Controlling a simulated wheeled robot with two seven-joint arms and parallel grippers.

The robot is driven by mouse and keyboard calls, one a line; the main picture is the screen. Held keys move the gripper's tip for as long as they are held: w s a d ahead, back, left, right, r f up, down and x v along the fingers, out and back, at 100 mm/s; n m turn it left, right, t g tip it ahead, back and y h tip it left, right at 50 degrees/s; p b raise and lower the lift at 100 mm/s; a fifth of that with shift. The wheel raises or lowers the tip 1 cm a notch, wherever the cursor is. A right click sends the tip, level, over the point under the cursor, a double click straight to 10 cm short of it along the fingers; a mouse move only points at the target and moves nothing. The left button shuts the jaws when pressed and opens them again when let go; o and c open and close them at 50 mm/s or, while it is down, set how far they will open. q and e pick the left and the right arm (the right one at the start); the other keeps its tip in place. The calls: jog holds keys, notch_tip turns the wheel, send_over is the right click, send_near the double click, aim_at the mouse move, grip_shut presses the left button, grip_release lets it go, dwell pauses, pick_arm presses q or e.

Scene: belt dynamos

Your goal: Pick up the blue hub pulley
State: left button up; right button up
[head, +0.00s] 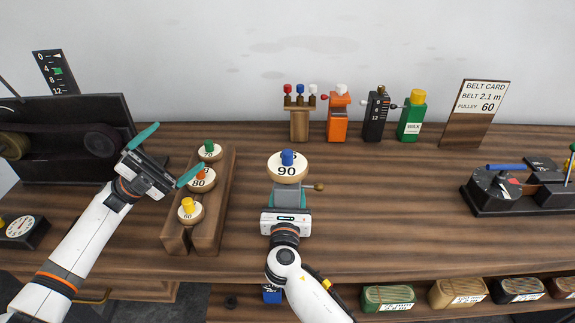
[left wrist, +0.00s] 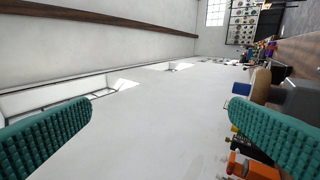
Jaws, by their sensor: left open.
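The blue hub pulley (head: 287,172) is a pale wooden disc marked 90 with a blue hub on top. It sits at mid-table, on or just above a grey block. In the left wrist view it shows edge-on at the right (left wrist: 261,84), beside a teal finger. My left gripper (head: 166,156) is open and empty, well left of the pulley, near the wooden rack. My right gripper (head: 289,203) is at the pulley's near side, just below it, teal showing by the grey block. Its fingertips are mostly hidden, so I cannot tell whether it grips anything.
A wooden rack (head: 226,190) holds green, orange and yellow hub pulleys. A dark machine (head: 60,120) stands at left, another device (head: 500,192) at right. The table right of centre is clear.

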pick_arm(q)
jog(key=s+d+r+m+g+y, duration=0.2)
jog(key=d+m+g+y, duration=0.6)
jog(key=d, duration=0.5)
jog(key=s+d+r+m+g+y, duration=0.1)
jog(key=d+r+m+g+y, duration=0.3)
jog(key=d+m, duration=0.65)
jog(key=m+t+y, duration=0.3)
jog(key=t+y, duration=0.5)
jog(key=y, duration=0.4)
send_over(288, 151)
jog(key=s, duration=0.1)
jog(key=shift+d+r, duration=0.1)
jog(key=shift+r, duration=0.1)
jog(key=shift+w+y, duration=0.1)
jog(key=shift+y, duration=0.2)
jog(key=f, duration=0.6)
jog(key=shift+w+a, duration=0.1)
jog(key=shift+a, duration=0.1)
jog(key=shift+w+f, duration=0.15)
jog(key=shift+f, duration=1.25)
jog(key=shift+w+f, duration=0.1)
jog(key=shift+f, duration=1.3)
jog(key=shift+c, duration=0.3)
